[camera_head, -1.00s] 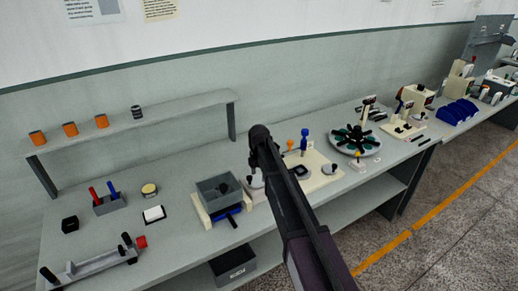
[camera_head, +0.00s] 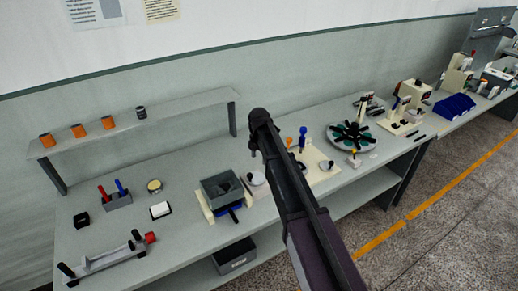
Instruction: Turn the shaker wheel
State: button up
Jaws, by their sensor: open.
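A grey open box (camera_head: 222,186) sits in a cream frame with blue parts on the front of the bench. It looks like the shaker. A pale round wheel (camera_head: 257,178) stands against its right side, partly behind my arm. My arm reaches in from the lower right and crosses the middle of the view. My gripper (camera_head: 252,146) hangs below the arm's far end, above and behind the wheel. Only a small dark part of it shows, and the arm hides the rest. I see nothing held in it, and it appears apart from the wheel.
A green-armed round turntable (camera_head: 352,136) and a cream board (camera_head: 318,176) with knobs lie right of my arm. A raised shelf (camera_head: 150,121) runs behind. Red and blue handles stand in a grey block (camera_head: 117,202) at left.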

jog(key=shift+r+p, duration=0.85)
jog(key=shift+r, duration=0.3)
jog(key=shift+s, duration=0.1)
jog(key=s+d+f+m+b, duration=0.3)
jog(key=s+d+m, duration=0.8)
jog(key=s+m, duration=0.2)
jog(key=s+d+f+m+b, duration=0.4)
jog(key=s+d+m, duration=0.8)
jog(key=m, duration=0.2)
jog(key=shift+s+m, duration=0.35)
jog(key=shift+m, duration=0.05)
jog(key=shift+c, duration=0.9)
